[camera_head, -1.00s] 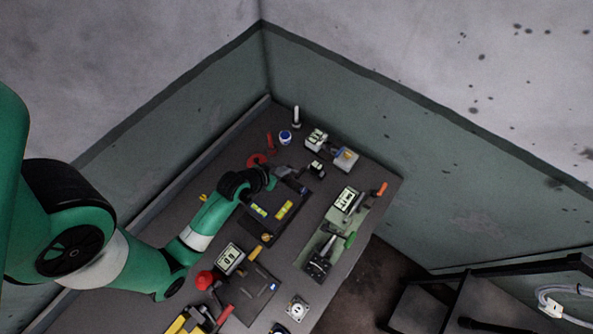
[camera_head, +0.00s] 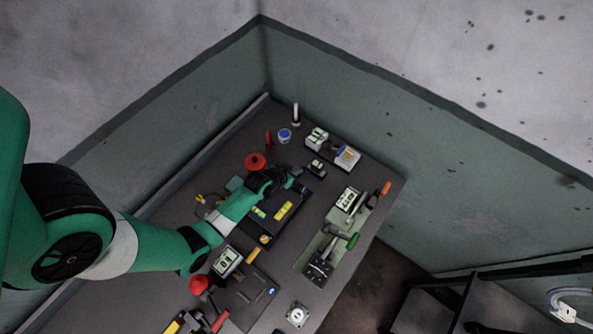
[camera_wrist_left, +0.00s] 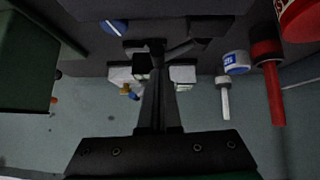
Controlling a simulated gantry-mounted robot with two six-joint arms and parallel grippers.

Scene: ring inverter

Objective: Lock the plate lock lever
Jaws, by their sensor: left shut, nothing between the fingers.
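My left gripper (camera_head: 295,173) is over the upper end of the dark plate (camera_head: 309,194) that carries yellow-green strips (camera_head: 284,211). In the left wrist view its fingers (camera_wrist_left: 157,48) are together with nothing between them. The arm and gripper hide part of this plate. I cannot tell for sure which part is the plate lock lever, or whether the fingers touch anything. My right gripper is not in view.
Near the gripper are a red round part (camera_head: 255,161), a blue-white pot (camera_head: 284,135) and a small dark block (camera_head: 316,168). A green plate (camera_head: 310,262) with green-handled and orange-handled tools lies right. Walls bound the bench's far sides.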

